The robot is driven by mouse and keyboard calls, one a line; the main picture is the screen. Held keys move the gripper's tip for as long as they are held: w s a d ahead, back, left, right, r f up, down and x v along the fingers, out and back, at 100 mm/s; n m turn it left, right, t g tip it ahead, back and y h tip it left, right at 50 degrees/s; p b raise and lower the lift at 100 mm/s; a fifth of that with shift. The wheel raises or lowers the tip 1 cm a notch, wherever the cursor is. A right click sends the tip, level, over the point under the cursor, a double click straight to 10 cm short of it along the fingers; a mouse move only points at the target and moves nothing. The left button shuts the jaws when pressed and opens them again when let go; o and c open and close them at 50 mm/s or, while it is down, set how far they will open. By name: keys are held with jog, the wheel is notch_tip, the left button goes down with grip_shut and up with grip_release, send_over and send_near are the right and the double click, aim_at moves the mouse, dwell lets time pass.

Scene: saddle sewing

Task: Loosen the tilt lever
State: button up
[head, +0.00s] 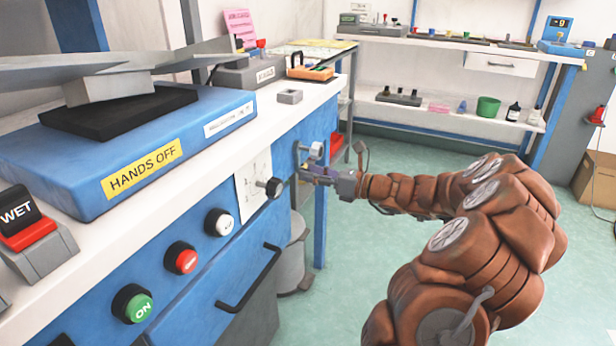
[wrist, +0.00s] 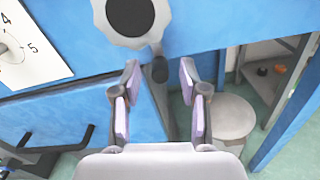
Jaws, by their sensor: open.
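The tilt lever shows in the wrist view as a pale scalloped round hub (wrist: 158,17) with a dark centre and a short arm ending in a dark grip (wrist: 159,70). The grip hangs down between my gripper's (wrist: 159,78) two fingertips. The fingers are open, one on each side of the grip, with visible gaps. In the head view the hub (head: 316,149) sticks out near the right end of the blue bench front, and my gripper (head: 308,176) is just below it. The grip is hard to make out there.
A black knob (head: 274,187) on a numbered card (head: 250,180) sits left of the lever. White (head: 220,222), red (head: 181,258) and green (head: 132,304) buttons line the bench front. A drawer handle (head: 250,280) juts out below.

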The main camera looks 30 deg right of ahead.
jog(key=shift+w+a, duration=0.4)
jog(key=shift+w, duration=0.2)
grip_shut()
dwell(0.4)
